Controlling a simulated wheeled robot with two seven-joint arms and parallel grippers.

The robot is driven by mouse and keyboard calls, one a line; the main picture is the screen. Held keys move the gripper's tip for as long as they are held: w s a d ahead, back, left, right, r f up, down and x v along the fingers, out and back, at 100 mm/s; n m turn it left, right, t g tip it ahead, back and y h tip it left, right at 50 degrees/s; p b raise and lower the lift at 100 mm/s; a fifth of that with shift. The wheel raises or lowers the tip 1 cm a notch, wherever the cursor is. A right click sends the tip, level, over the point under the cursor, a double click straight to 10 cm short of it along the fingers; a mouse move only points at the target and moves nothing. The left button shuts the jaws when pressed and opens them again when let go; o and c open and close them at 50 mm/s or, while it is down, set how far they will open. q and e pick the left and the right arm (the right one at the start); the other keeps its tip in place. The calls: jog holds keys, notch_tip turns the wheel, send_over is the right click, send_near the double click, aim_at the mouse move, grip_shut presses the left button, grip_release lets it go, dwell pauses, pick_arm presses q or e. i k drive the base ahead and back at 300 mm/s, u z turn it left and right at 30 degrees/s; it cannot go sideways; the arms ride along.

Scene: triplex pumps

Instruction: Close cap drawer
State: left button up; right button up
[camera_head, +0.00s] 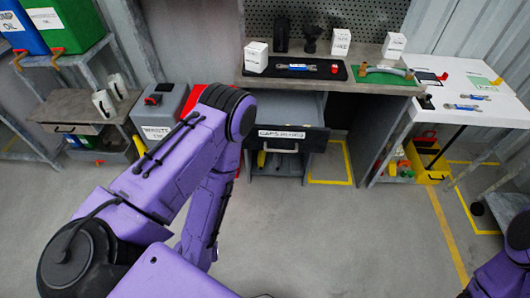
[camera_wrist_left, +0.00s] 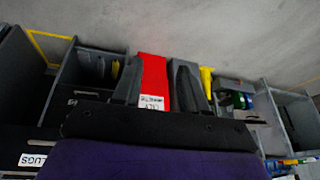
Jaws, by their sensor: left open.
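The cap drawer (camera_head: 318,139), with a dark front and a label starting "CAPS", is pulled out below the grey workbench. Its pale interior (camera_head: 290,107) shows behind the front. My left arm crosses the head view and passes just left of the drawer front; its gripper is hidden there. In the left wrist view my left gripper (camera_wrist_left: 159,85) has its two dark fingers apart. A red labelled object (camera_wrist_left: 153,78) shows between or behind them; I cannot tell whether they touch it. My right gripper is out of view; only part of the right arm shows at lower right.
The workbench (camera_head: 372,50) carries white boxes, a black mat and a hose piece. A red object (camera_head: 193,97) and a grey bin (camera_head: 160,108) stand left of the drawer, close to my arm. A white table (camera_head: 470,85) stands right. The floor before the drawer is clear.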

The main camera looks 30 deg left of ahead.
aim_at(277, 108)
jog(key=u, duration=0.75)
jog(key=i, duration=0.75)
jog(key=u, duration=0.1)
